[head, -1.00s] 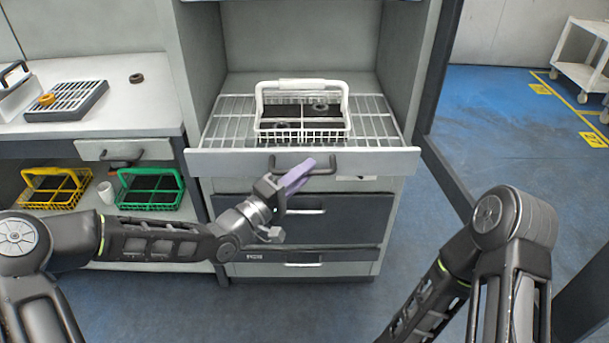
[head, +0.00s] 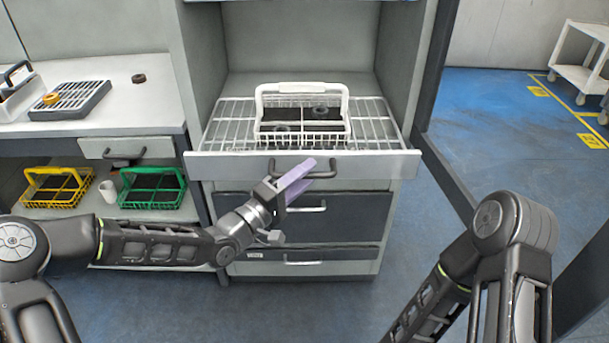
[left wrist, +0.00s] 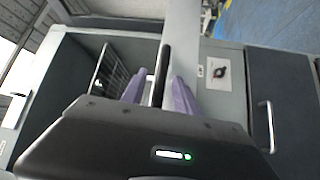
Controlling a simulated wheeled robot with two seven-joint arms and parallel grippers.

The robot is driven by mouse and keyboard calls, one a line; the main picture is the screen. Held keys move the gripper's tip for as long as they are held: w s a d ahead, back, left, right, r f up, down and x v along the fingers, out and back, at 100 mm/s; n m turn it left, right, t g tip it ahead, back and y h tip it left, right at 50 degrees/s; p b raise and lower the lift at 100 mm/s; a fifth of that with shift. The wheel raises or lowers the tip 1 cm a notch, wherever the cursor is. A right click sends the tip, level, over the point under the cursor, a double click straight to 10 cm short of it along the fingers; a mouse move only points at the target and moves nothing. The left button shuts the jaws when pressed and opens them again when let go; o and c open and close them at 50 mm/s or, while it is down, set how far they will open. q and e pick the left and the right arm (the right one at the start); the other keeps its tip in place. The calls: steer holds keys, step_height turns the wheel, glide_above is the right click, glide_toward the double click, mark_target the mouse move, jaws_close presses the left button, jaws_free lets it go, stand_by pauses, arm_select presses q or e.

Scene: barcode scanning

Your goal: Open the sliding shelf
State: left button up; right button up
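The sliding shelf is a wire rack (head: 225,120) with a white front panel (head: 225,167), pulled out from the grey cabinet. Its dark bar handle (head: 333,167) is on the front panel. My left gripper (head: 306,174) has purple fingers and is at the handle, just in front of the panel. The left wrist view shows the fingers (left wrist: 158,90) apart, with the dark handle (left wrist: 166,65) running between them. I see gaps beside the bar, so the gripper looks open. My right forearm shows at the lower right, but the right gripper is out of view.
A white basket (head: 302,137) with dark rings stands on the rack. Drawers (head: 345,215) are below the shelf. A side table (head: 110,115) stands at left, with yellow (head: 58,190) and green (head: 152,190) baskets beneath it. Blue floor (head: 490,115) is clear at right.

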arm_select(q)
steer(key=v, duration=0.7)
steer(key=shift+s+a, duration=0.25)
steer(key=shift+s, duration=0.05)
steer(key=shift+f, duration=0.1)
stand_by(0.3)
steer(key=s+a+f+m+g+y, duration=0.25)
steer(key=f+y, duration=0.35)
steer(key=f, duration=1.1)
steer(key=s+f+m+g+y+p, duration=0.1)
steer(key=s+f+g, duration=0.4)
steer(key=s, duration=0.7)
steer(key=s+f+m+g+y+p, duration=0.2)
steer(key=s+f+g+p, duration=0.2)
steer(key=s+f, duration=0.6)
steer(key=s+g, duration=0.1)
steer(key=s, duration=0.2)
steer(key=shift+s+y, duration=0.3)
steer(key=shift+y, duration=0.1)
